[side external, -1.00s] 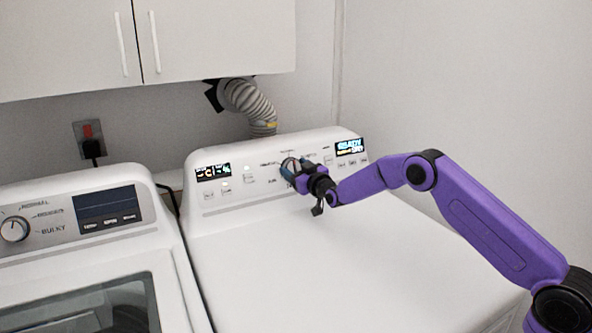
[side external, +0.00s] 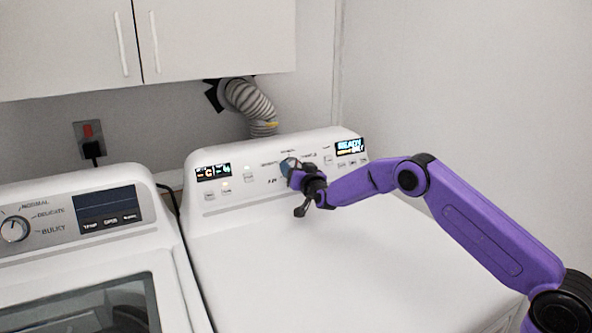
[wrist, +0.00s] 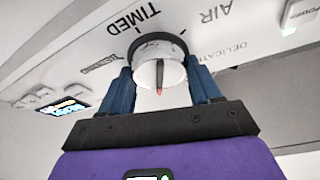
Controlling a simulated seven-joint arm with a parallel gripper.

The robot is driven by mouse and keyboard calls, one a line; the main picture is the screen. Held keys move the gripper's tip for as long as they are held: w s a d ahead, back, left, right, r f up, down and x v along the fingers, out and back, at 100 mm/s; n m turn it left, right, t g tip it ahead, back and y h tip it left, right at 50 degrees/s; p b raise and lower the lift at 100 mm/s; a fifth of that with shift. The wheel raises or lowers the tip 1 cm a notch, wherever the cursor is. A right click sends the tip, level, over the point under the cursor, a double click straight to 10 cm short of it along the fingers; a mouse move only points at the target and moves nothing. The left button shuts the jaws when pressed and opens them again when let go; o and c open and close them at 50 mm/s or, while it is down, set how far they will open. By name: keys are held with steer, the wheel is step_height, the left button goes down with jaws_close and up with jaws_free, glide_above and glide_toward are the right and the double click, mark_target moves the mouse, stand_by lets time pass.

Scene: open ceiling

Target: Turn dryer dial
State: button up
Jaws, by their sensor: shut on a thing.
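The dryer (side external: 330,250) is the white machine on the right, with a slanted control panel at its back. Its dial (wrist: 160,72) is round and pale with a dark ring and a dark pointer line ending in red. In the wrist view the dial sits between the two blue fingers of my gripper (wrist: 162,84), which are shut on it from both sides. Labels "TIMED", "AIR" and "DELICATE" surround the dial. In the side view my gripper (side external: 288,168) is at the middle of the panel and mostly hides the dial.
Lit displays sit at the panel's left (side external: 213,172) and right (side external: 350,147), with small buttons between. A washer (side external: 75,240) with its own dial (side external: 15,229) stands at left. Cabinets (side external: 190,40) hang above, and a vent hose (side external: 250,103) rises behind the dryer.

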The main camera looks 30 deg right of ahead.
steer(key=m+g+h, duration=0.1)
steer(key=m, duration=0.3)
steer(key=m+h, duration=0.1)
steer(key=m, duration=0.2)
steer(key=shift+m+g+h, duration=0.4)
steer(key=o, duration=1.1)
steer(key=shift+c, duration=0.2)
steer(key=v, duration=1.7)
steer(key=shift+s, duration=0.2)
steer(key=shift+a, duration=0.1)
